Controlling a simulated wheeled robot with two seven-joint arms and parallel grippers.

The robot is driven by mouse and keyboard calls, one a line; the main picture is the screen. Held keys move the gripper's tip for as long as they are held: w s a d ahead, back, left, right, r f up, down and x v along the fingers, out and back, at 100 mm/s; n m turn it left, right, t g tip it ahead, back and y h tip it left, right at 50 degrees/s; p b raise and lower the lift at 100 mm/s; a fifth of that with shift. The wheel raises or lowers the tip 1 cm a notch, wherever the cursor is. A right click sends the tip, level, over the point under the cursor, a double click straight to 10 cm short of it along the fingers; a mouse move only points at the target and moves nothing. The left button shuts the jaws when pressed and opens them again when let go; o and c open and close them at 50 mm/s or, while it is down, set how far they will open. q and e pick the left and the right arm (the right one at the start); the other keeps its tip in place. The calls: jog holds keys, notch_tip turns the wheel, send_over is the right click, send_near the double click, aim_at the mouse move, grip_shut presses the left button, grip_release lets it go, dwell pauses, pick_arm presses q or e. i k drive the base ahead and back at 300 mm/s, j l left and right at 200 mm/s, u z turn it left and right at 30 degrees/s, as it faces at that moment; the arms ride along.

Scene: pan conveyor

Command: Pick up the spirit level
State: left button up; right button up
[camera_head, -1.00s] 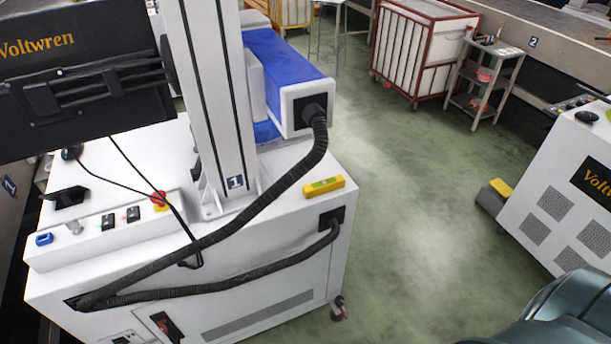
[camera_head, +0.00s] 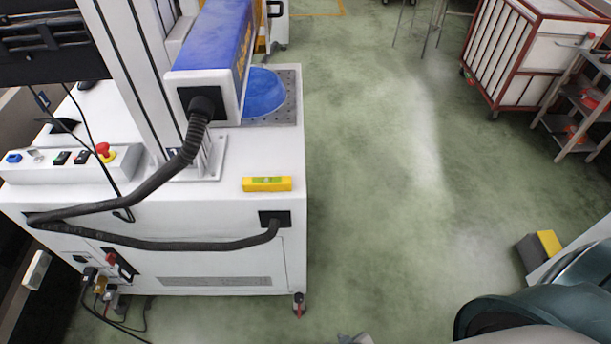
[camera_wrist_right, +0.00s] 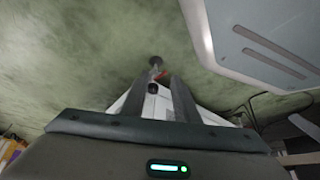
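The yellow spirit level (camera_head: 267,184) with a green window lies flat on the white top of the machine cabinet (camera_head: 235,215), close to its front edge and right corner. It is clear of the hose and nothing holds it. My right gripper (camera_wrist_right: 157,82) shows in the right wrist view with its two dark fingers apart and nothing seen between them. The white cabinet's corner and a caster show beyond the fingers. I cannot make out the spirit level in that view. My left gripper is not in view.
A black corrugated hose (camera_head: 185,160) runs from the blue laser head (camera_head: 215,50) to the cabinet front, left of the level. A control box (camera_head: 70,165) sits farther left. Open green floor (camera_head: 400,200) lies to the right, with a red-framed cart (camera_head: 520,60) beyond.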

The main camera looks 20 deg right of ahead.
aim_at(267, 183)
jog(key=k+l, duration=0.1)
jog(key=l, duration=0.9)
jog(key=k+l, duration=0.15)
jog(key=l, duration=0.35)
